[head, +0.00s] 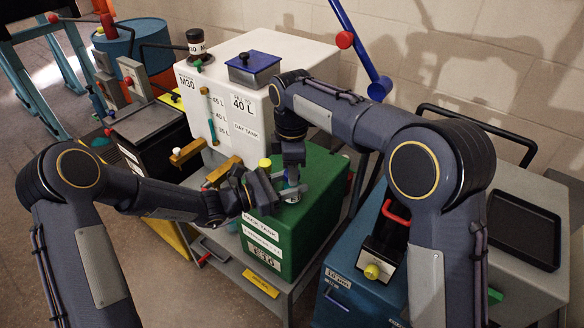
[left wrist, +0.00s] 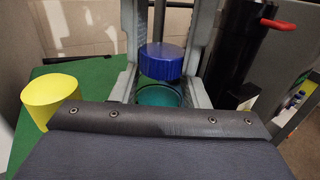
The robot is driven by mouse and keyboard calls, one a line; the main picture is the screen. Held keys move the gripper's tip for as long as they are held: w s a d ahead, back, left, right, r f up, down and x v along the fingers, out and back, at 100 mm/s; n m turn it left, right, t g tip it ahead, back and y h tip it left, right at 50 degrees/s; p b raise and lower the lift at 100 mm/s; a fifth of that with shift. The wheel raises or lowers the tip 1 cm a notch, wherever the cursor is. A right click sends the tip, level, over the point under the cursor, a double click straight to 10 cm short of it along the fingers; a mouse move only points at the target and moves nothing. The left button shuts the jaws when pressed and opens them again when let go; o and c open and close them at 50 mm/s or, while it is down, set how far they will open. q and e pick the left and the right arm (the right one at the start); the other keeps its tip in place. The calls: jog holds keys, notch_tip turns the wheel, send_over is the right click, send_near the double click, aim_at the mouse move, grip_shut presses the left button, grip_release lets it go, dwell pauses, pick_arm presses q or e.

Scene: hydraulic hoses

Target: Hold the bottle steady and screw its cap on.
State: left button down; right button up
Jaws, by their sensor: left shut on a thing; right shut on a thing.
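The bottle (head: 291,194) stands on the green tank (head: 318,212) in the head view, mostly hidden by my grippers. In the left wrist view its round teal top (left wrist: 158,97) shows between grey fingers. My left gripper (head: 284,190) comes in from the left and is shut on the bottle. The blue cap (left wrist: 163,62) shows over the bottle's top in the left wrist view, seemingly apart from it. My right gripper (head: 292,170) points down from above, shut on the cap. The cap is hard to make out in the head view.
A yellow cap (head: 265,163) sits on the green tank, close to my left gripper. The white day tank (head: 285,48) stands behind, with brass-coloured fittings (head: 187,152) low at its left. A blue cabinet (head: 352,272) with a red handle is at right.

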jog(key=m, duration=0.5)
jog(key=shift+m, duration=0.3)
jog(key=m, duration=1)
jog(key=shift+m, duration=0.4)
jog(key=m, duration=0.6)
jog(key=o, duration=1.2)
jog(key=shift+c, duration=0.2)
notch_tip(320, 180, up, 12)
